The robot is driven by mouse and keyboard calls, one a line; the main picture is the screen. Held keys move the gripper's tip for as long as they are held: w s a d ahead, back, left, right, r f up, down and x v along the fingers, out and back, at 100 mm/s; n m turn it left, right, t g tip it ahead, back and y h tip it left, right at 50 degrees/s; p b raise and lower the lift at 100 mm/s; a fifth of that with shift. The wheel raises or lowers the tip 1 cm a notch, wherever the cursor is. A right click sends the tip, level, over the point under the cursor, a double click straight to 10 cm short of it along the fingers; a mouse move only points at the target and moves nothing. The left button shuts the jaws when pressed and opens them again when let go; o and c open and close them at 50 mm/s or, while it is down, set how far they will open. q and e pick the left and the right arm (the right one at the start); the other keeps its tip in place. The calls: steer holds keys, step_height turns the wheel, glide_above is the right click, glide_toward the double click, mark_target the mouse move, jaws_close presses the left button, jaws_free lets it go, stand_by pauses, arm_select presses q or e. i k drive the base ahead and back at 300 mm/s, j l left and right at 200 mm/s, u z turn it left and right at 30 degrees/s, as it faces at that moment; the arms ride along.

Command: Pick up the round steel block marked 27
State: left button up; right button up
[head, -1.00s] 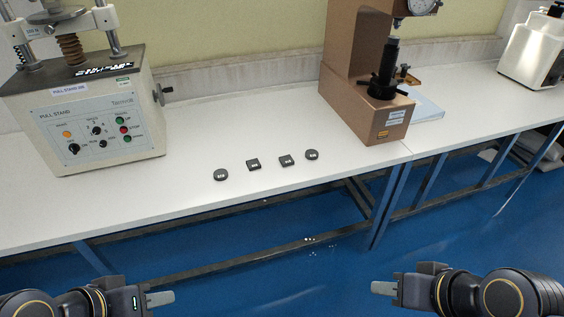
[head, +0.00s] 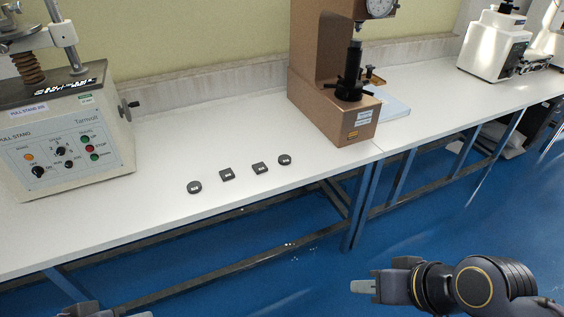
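Several small dark blocks lie in a row near the front edge of the white bench. Two are round: one at the left end (head: 194,187) and one at the right end (head: 285,160). Two square ones, the left square block (head: 227,174) and the right square block (head: 260,168), lie between them. Their labels are too small to read, so I cannot tell which is marked 27. My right gripper (head: 364,287) is at the lower right, in front of the bench and apart from the blocks. My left gripper (head: 135,315) barely shows at the bottom edge. Finger gaps cannot be made out.
A pull stand (head: 70,150) stands left of the blocks. A brown hardness tester (head: 335,115) stands behind and right of them, with a paper (head: 393,105) beside it. A white machine (head: 492,48) is at the far right. The bench (head: 150,220) around the blocks is clear.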

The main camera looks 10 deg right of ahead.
mark_target(283, 160)
steer(key=l+u, duration=0.1)
steer(key=u, duration=0.6)
steer(key=i+l+u, duration=0.25)
steer(key=l, duration=0.2)
steer(key=l+u, duration=0.3)
steer(key=i+l+u, duration=0.25)
steer(key=l, duration=1.2)
steer(key=u, duration=0.05)
